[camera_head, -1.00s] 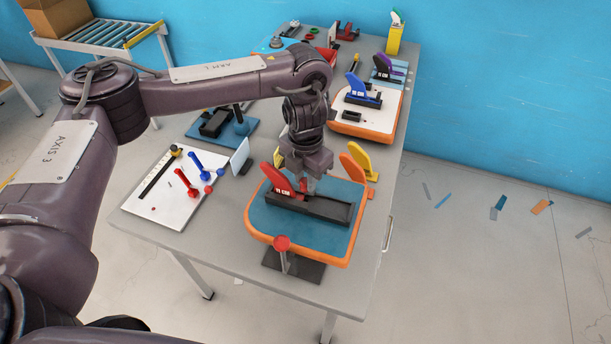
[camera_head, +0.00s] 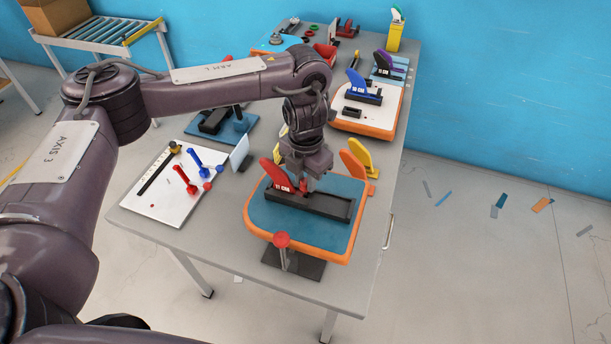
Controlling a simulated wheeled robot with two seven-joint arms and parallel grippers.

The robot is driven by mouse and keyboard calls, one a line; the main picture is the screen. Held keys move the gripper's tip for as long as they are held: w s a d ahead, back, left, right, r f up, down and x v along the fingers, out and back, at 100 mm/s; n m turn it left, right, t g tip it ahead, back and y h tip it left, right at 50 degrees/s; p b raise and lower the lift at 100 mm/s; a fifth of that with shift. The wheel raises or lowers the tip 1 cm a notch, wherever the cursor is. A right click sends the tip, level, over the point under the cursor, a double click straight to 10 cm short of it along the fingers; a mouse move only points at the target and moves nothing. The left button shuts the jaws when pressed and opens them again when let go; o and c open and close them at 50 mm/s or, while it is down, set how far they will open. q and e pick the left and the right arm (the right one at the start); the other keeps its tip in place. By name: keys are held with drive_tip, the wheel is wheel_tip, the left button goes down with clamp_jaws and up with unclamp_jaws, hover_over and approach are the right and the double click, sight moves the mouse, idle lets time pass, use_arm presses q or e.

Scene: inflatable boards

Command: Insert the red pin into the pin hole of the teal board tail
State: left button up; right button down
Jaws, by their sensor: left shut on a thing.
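The teal board tail (camera_head: 337,233) with an orange rim lies at the front right of the table. A dark slotted box (camera_head: 325,205) is on it, with a red fin (camera_head: 274,173) upright at its left end. My left gripper (camera_head: 306,186) points down over the box, just right of the fin. It is shut on a small red piece (camera_head: 303,187), which looks like the red pin. The fingers and fin partly hide it, and the pin hole is hidden. I cannot tell whether the pin is in the hole. My right gripper is not in view.
A red-knobbed post (camera_head: 282,241) stands before the teal board. A white board (camera_head: 158,204) at left holds blue and red pegs. Yellow (camera_head: 361,155) and orange (camera_head: 352,166) fins stand behind. A white-topped board (camera_head: 352,116) with a blue fin lies farther back.

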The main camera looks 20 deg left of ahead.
use_arm(q)
drive_tip(key=shift+f+b, duration=0.85)
drive_tip(key=shift+f, duration=0.4)
drive_tip(key=o, duration=0.9)
drive_tip(key=shift+c, duration=0.2)
drive_tip(key=shift+o, duration=0.8)
drive_tip(key=shift+d+r, duration=0.1)
drive_tip(key=shift+w+r, duration=0.1)
drive_tip(key=shift+r, duration=0.4)
wheel_tip(320, 180, up, 6)
drive_tip(key=shift+r, duration=0.1)
drive_tip(key=shift+d+r, duration=0.15)
drive_tip(key=shift+r, duration=0.2)
